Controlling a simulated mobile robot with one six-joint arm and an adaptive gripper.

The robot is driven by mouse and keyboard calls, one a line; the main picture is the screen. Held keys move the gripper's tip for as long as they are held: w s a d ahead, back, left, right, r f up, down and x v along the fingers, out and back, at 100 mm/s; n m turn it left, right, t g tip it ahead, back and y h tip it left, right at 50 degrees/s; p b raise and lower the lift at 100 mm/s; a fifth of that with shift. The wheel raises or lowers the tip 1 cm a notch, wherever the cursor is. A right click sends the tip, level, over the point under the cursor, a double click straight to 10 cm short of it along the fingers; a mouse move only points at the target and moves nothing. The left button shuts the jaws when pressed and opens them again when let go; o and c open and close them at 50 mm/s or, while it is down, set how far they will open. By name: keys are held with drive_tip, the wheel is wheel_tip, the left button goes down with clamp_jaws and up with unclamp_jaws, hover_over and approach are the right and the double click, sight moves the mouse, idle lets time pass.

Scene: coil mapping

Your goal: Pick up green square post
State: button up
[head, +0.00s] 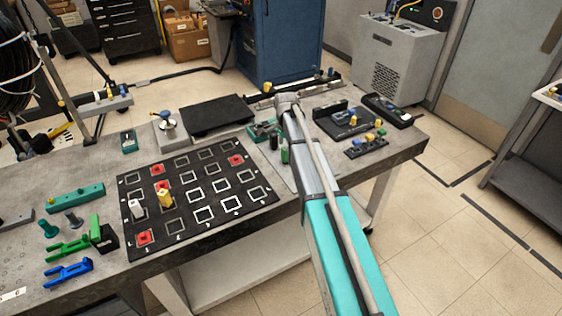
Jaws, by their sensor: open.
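A narrow green post (95,223) stands upright on the left part of the table, close against a small black block (105,238). Its lower end is partly hidden among the parts around it. A second small green upright piece (285,156) with a dark upper part stands beside my arm; its shape is too small to tell. My arm reaches from the bottom right over the table to its far side. My gripper cannot be made out beyond the arm's far end. No held thing shows. The black mat (190,243) has white-outlined and red squares, with a white post (137,208) and a yellow post (164,198) on it.
A green clip (67,248) and a blue clip (68,272) lie near the green post. A teal bar (75,197) lies behind them. A black plate (217,115) and a grey device with a blue knob (168,125) stand at the back. The table (60,160) has some bare room at left.

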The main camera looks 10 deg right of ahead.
sight(286, 157)
drive_tip(key=shift+f, duration=0.5)
drive_tip(key=shift+b, duration=0.3)
drive_tip(key=shift+d+f+b, duration=0.1)
drive_tip(key=shift+f+b, duration=2.45)
drive_tip(key=shift+f, duration=0.05)
clamp_jaws()
